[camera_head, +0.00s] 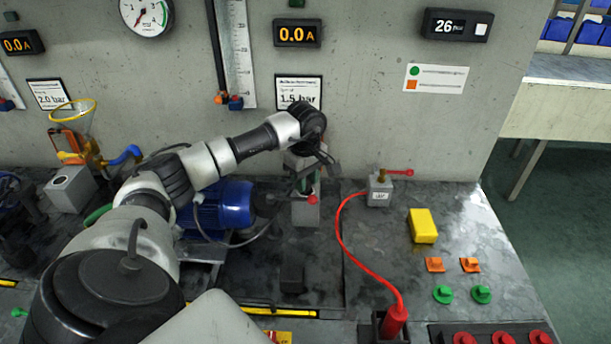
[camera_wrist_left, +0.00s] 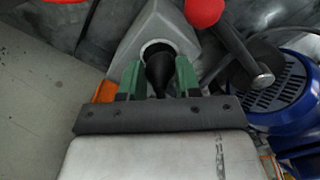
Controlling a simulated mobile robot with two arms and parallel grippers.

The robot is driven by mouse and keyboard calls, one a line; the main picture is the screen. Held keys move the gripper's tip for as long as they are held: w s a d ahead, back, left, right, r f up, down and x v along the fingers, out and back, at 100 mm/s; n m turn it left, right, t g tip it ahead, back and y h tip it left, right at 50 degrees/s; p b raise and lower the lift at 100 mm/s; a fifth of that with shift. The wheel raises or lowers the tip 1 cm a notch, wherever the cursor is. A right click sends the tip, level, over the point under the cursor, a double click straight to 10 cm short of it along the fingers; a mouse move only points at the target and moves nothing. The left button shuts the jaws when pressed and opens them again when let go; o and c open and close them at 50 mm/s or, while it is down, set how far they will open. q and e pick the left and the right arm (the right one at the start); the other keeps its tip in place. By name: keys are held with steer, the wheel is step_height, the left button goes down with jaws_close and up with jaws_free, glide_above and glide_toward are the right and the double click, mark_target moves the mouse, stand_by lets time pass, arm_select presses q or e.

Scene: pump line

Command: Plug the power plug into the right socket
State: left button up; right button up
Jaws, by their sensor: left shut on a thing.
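My left gripper (camera_head: 307,184) reaches down in the middle of the head view, beside the blue motor. In the left wrist view its green fingers (camera_wrist_left: 159,80) are shut on a black plug (camera_wrist_left: 160,68). The plug's front end is at the round opening of a grey socket housing (camera_wrist_left: 133,48). I cannot tell how deep it sits. In the head view a grey box (camera_head: 306,213) with a red knob (camera_head: 312,199) stands just under the gripper, which hides part of it. My right gripper is out of view.
The blue motor (camera_head: 228,203) is close to the left of the gripper. A red hose (camera_head: 356,257) runs from a grey valve block (camera_head: 379,193) to a red connector (camera_head: 395,320). A yellow block (camera_head: 423,226) lies right. The wall with gauges stands behind.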

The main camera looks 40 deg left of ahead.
arm_select(q)
steer(key=shift+f, duration=0.4)
stand_by(0.4)
steer(key=o, duration=1)
steer(key=shift+r, duration=0.1)
steer(key=shift+r+p, duration=1.85)
steer(key=shift+r, duration=1.1)
steer(key=shift+r, duration=0.35)
step_height(320, 180, up, 10)
steer(key=shift+r+b, duration=0.1)
steer(key=shift+b, duration=0.5)
